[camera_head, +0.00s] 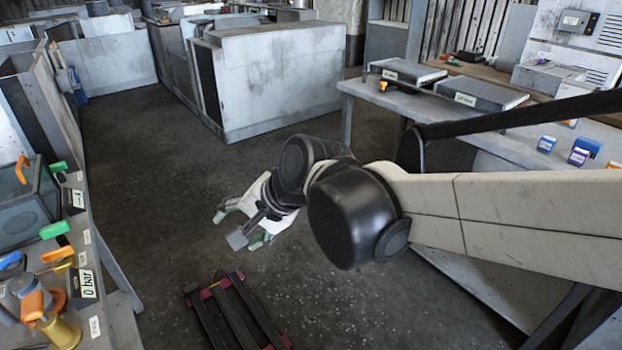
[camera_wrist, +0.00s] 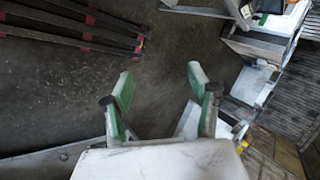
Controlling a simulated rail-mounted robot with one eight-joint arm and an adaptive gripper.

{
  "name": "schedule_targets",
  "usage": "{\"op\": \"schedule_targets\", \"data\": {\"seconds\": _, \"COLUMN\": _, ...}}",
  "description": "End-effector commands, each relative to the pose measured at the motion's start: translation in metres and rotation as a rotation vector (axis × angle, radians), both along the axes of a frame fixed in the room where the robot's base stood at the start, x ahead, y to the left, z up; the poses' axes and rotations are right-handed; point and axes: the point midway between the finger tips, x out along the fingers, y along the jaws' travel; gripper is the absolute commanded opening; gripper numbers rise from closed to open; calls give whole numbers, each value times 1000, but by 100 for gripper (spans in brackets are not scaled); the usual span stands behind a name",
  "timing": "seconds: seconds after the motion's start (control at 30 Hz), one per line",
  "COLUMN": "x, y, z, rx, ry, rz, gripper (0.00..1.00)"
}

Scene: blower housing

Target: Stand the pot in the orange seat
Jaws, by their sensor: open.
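My gripper (camera_head: 241,228) hangs over the dark floor in the middle of the head view, away from both benches. In the wrist view its fingers (camera_wrist: 160,82) are spread wide, with only floor between them. On the left bench, a grey rounded vessel (camera_head: 22,286), perhaps the pot, stands at the lower left edge of the head view, partly hidden by nearby parts. An orange-brown round piece (camera_head: 55,300), perhaps the seat, shows beside it. I cannot tell for sure which items are the pot and the seat.
The left bench (camera_head: 109,322) also holds a brass part (camera_head: 64,334), a "0 bar" label (camera_head: 88,284), green-handled items and a glass-sided box (camera_head: 25,205). A dark slatted pallet (camera_head: 235,312) lies on the floor. The right bench (camera_head: 420,108) holds flat cases and small blue boxes.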

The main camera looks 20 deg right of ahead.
Motion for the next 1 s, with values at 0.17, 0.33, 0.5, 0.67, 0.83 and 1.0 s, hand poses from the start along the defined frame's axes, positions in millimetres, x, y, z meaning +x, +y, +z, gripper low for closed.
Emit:
{"op": "schedule_targets", "data": {"seconds": 0.17, "x": -33, "y": -61, "z": 2, "rx": -254, "ry": -120, "rz": 110, "gripper": 55}}
{"op": "schedule_targets", "data": {"seconds": 0.33, "x": -64, "y": -112, "z": 1, "rx": -498, "ry": -198, "rz": 231, "gripper": 55}}
{"op": "schedule_targets", "data": {"seconds": 0.5, "x": -89, "y": -148, "z": -1, "rx": -690, "ry": -232, "rz": 335, "gripper": 55}}
{"op": "schedule_targets", "data": {"seconds": 0.67, "x": -101, "y": -164, "z": -3, "rx": -778, "ry": -241, "rz": 389, "gripper": 55}}
{"op": "schedule_targets", "data": {"seconds": 0.83, "x": -102, "y": -167, "z": -3, "rx": -796, "ry": -244, "rz": 400, "gripper": 55}}
{"op": "schedule_targets", "data": {"seconds": 1.0, "x": -102, "y": -166, "z": -3, "rx": -794, "ry": -243, "rz": 399, "gripper": 55}}
